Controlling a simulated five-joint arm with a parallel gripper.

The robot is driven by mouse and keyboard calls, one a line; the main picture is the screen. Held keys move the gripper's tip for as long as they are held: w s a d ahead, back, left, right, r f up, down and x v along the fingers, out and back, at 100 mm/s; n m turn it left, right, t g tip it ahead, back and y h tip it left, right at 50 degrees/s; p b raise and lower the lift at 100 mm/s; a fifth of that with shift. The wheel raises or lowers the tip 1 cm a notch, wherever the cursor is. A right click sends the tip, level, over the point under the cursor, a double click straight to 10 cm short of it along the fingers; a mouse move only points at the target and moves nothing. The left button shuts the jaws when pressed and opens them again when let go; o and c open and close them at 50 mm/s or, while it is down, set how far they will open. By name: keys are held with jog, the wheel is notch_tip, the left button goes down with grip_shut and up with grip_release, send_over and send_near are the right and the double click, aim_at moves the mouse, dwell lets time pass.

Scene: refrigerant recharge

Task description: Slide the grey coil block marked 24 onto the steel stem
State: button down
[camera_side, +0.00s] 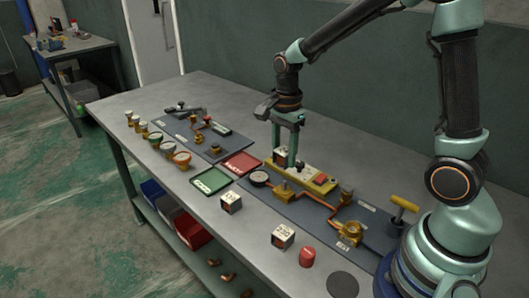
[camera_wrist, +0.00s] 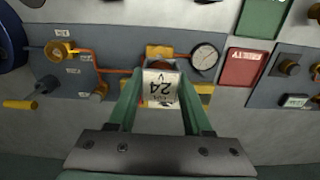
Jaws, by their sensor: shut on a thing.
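My gripper (camera_wrist: 160,108) is shut on the grey coil block marked 24 (camera_wrist: 160,88), which sits between its two green fingers in the wrist view. In the side view my gripper (camera_side: 285,152) points down over the far part of the near blue-grey panel, at the yellow valve body (camera_side: 318,178). I cannot make out the steel stem in either view. I cannot tell whether the block is around a stem or just above the valve body.
A round gauge (camera_side: 259,178) stands left of the valve body, with copper pipe (camera_side: 318,203) to its right. Green (camera_side: 211,181) and red (camera_side: 242,164) trays lie nearby. Two lettered blocks (camera_side: 231,202) (camera_side: 283,236) and a red cylinder (camera_side: 307,257) stand along the bench's front.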

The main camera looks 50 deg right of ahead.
aim_at(285, 181)
jog(key=shift+d+f, duration=0.4)
jog(key=shift+f, duration=2.05)
jog(key=shift+f, duration=1.9)
jog(key=shift+c, duration=1.2)
grip_release()
jog(key=shift+o, duration=1.2)
jog(key=shift+r, duration=0.15)
